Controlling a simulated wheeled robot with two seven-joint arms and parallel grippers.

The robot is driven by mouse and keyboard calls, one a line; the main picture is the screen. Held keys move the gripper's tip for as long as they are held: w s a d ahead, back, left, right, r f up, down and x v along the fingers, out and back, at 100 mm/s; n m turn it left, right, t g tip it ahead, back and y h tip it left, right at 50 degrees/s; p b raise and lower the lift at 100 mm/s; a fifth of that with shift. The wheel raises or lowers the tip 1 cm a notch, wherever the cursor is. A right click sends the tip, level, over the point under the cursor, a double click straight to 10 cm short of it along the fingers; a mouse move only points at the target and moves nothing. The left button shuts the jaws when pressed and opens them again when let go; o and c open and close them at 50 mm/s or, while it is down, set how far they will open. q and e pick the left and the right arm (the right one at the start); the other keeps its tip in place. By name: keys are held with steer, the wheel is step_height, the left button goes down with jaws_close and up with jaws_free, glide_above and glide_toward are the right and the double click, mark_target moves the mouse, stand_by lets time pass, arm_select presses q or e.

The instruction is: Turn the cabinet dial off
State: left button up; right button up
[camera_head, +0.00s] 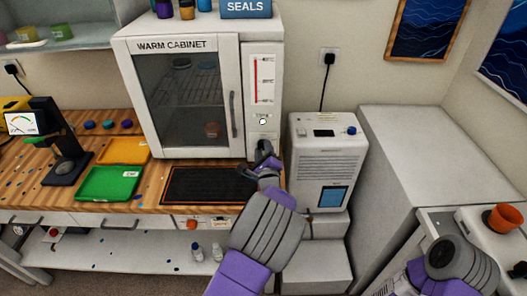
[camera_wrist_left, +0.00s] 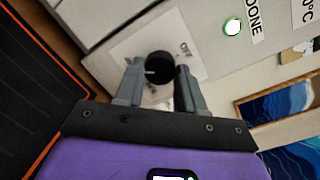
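The black cabinet dial (camera_wrist_left: 159,67) sits on a white plate (camera_wrist_left: 121,48) marked OFF, on the front of the white warm cabinet (camera_head: 262,52). A pale pointer mark shows on the dial's lower left side; the OFF lettering is to its upper right. My left gripper (camera_head: 258,157) is at the cabinet's lower right corner and hides most of the dial in the head view. In the left wrist view the left gripper's fingers (camera_wrist_left: 160,72) are apart, one on each side of the dial; firm contact cannot be told. My right arm shows at the lower right, its gripper out of view.
A black mat with an orange edge (camera_head: 208,198) lies on the bench just left of my left gripper. A white appliance (camera_head: 328,170) stands close on the right. Green (camera_head: 108,197) and orange trays (camera_head: 112,150) lie farther left. A DONE light (camera_wrist_left: 232,27) is near the dial.

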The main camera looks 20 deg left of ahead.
arm_select(q)
steer(key=c, duration=0.5)
